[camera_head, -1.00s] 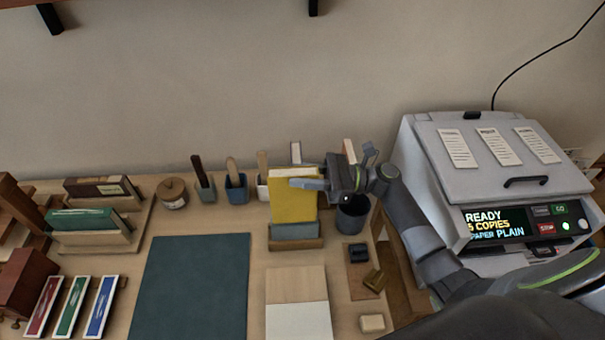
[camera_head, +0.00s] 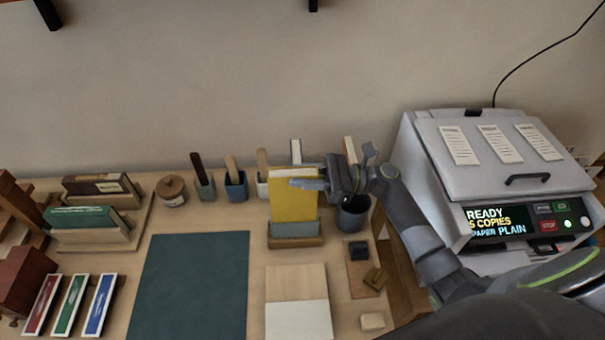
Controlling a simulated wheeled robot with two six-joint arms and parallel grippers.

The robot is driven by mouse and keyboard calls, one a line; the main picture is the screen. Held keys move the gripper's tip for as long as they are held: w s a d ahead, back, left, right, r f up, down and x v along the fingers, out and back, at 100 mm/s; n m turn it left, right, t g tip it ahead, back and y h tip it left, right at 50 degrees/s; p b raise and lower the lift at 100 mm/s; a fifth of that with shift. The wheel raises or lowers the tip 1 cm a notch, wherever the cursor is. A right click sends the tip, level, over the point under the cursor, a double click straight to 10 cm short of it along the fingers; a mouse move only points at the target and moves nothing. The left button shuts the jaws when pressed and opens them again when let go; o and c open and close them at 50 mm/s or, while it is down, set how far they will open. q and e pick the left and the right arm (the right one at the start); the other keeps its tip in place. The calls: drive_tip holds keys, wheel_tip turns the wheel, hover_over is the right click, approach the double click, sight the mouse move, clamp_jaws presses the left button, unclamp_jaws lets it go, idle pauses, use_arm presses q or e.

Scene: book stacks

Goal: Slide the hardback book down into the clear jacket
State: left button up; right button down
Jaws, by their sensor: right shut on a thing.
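The yellow hardback book (camera_head: 294,205) stands upright above a small wooden holder (camera_head: 295,241). A grey-blue, see-through-looking panel (camera_head: 295,229) sits in the holder at the book's lower edge; it appears to be the clear jacket. I cannot tell how far the book's lower edge is inside it. My right gripper (camera_head: 312,183) comes in from the right and is shut on the book near its top. One finger lies across the front face; the other is hidden behind the book. My left gripper is not in view.
A dark cup (camera_head: 352,214) stands right of the book, below my right wrist. Pots with tools (camera_head: 236,185) line the back left. A green mat (camera_head: 190,287) lies front left. A copier (camera_head: 490,180) stands at right.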

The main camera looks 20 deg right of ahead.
sight(302, 199)
drive_tip(key=shift+f+b, duration=3.75)
drive_tip(key=shift+f, duration=0.95)
drive_tip(key=shift+s+f+b, duration=0.2)
drive_tip(key=shift+f+b, duration=0.1)
drive_tip(key=shift+f, duration=0.15)
drive_tip(key=shift+r, duration=0.1)
drive_tip(key=shift+w+r+p, duration=0.2)
drive_tip(key=shift+r+p, duration=0.6)
drive_tip(key=shift+p, duration=0.1)
drive_tip(key=shift+r+p, duration=3.85)
drive_tip(key=shift+r, duration=0.5)
